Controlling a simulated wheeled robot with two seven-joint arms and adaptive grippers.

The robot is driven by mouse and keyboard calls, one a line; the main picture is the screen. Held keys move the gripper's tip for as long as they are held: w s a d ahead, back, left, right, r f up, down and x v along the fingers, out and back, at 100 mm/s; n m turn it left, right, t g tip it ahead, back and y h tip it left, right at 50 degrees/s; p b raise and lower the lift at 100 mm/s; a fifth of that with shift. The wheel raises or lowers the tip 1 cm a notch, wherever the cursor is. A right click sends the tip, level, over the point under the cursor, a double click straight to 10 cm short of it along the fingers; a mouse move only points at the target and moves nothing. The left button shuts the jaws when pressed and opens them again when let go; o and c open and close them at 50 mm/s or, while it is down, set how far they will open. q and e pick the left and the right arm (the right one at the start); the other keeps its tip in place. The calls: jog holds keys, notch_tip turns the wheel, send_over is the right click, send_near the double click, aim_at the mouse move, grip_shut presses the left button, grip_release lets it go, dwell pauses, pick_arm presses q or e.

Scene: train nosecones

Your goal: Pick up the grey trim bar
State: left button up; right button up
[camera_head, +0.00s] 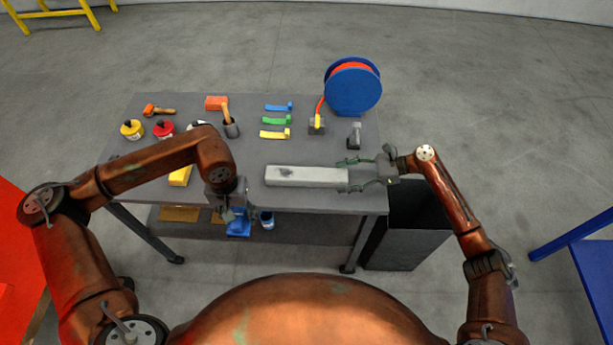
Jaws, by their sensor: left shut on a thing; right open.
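The grey trim bar (306,176) lies flat along the front of the dark table, its long side running left to right. My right gripper (350,175) is open at the bar's right end, with one finger on the far side and one on the near side. My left gripper (236,211) points down at the table's front edge, left of the bar. It is shut on a blue object (238,227), whose shape is partly hidden by the fingers.
A dark bin (408,235) stands right of the table. A lower shelf (310,232) shows beneath.

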aim_at(329, 176)
pick_arm(q)
jog(key=shift+w+d+f, duration=0.1)
jog(key=shift+w+f, duration=0.2)
jog(key=shift+w, duration=0.35)
pick_arm(e)
jog(key=shift+w+a+f, duration=0.65)
jog(key=shift+a, duration=0.05)
pick_arm(q)
jog(key=shift+s, duration=0.25)
pick_arm(e)
jog(key=x, duration=0.4)
jog(key=shift+r, duration=0.2)
pick_arm(q)
jog(key=shift+w, duration=0.1)
pick_arm(e)
jog(key=shift+f, duration=0.1)
jog(key=c, duration=1.5)
